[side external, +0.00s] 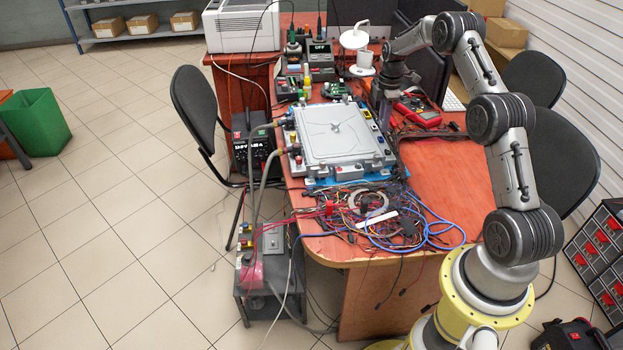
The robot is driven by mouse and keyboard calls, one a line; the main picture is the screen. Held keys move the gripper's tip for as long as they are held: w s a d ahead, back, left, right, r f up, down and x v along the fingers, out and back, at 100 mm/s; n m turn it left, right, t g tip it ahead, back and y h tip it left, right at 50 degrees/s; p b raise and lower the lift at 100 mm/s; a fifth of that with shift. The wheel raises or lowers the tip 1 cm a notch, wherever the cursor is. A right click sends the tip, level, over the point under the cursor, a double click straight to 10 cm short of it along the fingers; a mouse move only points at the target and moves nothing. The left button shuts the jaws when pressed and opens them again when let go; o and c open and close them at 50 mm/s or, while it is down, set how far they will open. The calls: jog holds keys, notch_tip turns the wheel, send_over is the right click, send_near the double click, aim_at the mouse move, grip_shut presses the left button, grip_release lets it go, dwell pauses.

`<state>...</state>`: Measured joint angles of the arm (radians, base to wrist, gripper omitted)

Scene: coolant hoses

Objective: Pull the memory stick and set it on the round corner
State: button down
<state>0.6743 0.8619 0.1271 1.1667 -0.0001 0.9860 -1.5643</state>
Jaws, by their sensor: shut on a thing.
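My gripper (382,112) points down at the back right edge of a grey metal unit (335,138) with a ribbed lid. The fingers look shut, and what is between them is too small and dark to make out. I cannot pick out the memory stick with certainty. I also cannot tell whether the fingertips touch the unit's side, where blue and yellow ports show. The round corner (322,250) of the red-brown table is at the near left, below a heap of cables.
Tangled black, red and blue cables (380,222) cover the table in front of the unit. Thick hoses (262,165) run off its left side. A red multimeter (418,112) lies to the right of my gripper. Bare tabletop (450,185) shows at the right.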

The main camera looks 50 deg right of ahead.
jog(key=shift+r, duration=1.5)
